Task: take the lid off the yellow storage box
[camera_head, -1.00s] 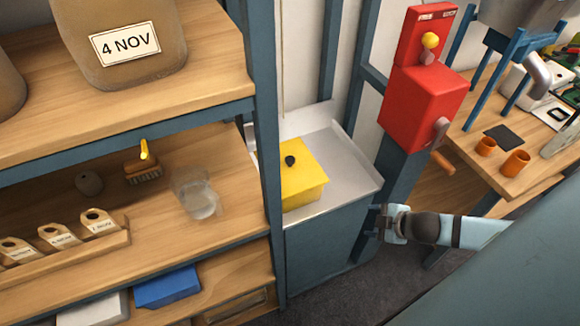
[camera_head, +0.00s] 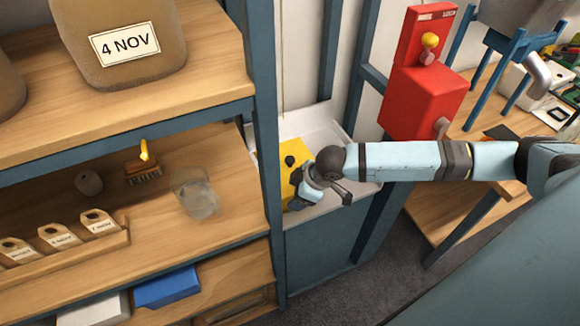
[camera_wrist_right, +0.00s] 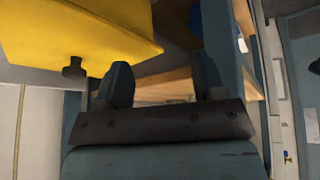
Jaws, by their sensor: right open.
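The yellow storage box (camera_head: 295,158) stands in a pale tray on a blue-grey cabinet, with its lid on. A black knob (camera_head: 290,160) sits on top of the lid. My right gripper (camera_head: 302,186) is in front of the box's right side in the head view and hides part of it. In the right wrist view, which looks upside down, the open, empty fingers (camera_wrist_right: 164,82) are beside the yellow box (camera_wrist_right: 85,28). The knob (camera_wrist_right: 74,67) is left of the fingers and apart from them. My left gripper is not in view.
A shelf post (camera_head: 266,150) stands close left of the box. The tray rim (camera_head: 362,186) runs along its right. A red machine (camera_head: 425,100) is mounted further right. Shelves at left hold a jar (camera_head: 120,45), a brush (camera_head: 143,172) and a clear container (camera_head: 196,192).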

